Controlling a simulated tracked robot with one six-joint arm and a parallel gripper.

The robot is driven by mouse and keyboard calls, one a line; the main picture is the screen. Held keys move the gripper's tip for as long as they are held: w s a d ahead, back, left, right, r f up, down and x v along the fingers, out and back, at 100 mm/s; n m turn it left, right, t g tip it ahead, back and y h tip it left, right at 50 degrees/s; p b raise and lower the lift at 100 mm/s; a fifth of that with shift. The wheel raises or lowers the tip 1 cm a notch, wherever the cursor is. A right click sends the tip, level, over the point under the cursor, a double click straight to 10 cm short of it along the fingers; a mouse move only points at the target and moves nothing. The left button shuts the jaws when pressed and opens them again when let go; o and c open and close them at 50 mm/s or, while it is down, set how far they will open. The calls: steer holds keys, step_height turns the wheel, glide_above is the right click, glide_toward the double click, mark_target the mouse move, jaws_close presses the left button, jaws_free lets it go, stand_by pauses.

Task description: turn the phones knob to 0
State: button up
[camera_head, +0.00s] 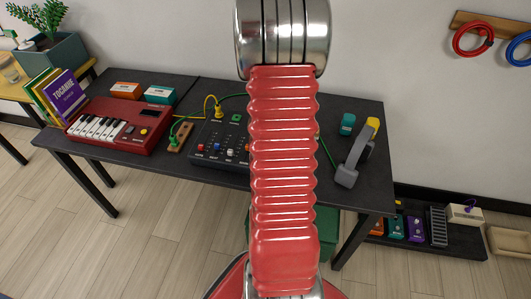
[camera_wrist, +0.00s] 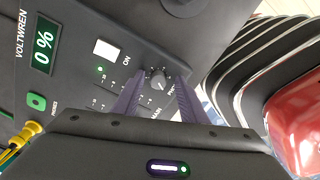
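The phones knob (camera_wrist: 158,80) is a small dark round dial with a light pointer mark, in the wrist view on the black mixer panel (camera_wrist: 75,75). A partly covered label beginning with "P" is beside it. My gripper (camera_wrist: 160,79) has its two fingers apart, one on each side of the knob, with gaps visible between fingers and knob. A green-lit display (camera_wrist: 43,47) on the panel reads "0 %". In the head view the mixer (camera_head: 210,138) lies on the dark table, partly behind my red arm, and the gripper is hidden.
A yellow plug (camera_wrist: 25,132) sits in the panel. Cables run near the mixer.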

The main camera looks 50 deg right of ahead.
steer(key=shift+r, duration=0.1)
steer(key=shift+w+d+r, duration=0.1)
steer(key=shift+r, duration=0.4)
step_height(320, 180, up, 13)
steer(key=shift+w+f, duration=0.15)
steer(key=shift+f, duration=0.05)
steer(key=shift+d, duration=0.1)
stand_by(0.5)
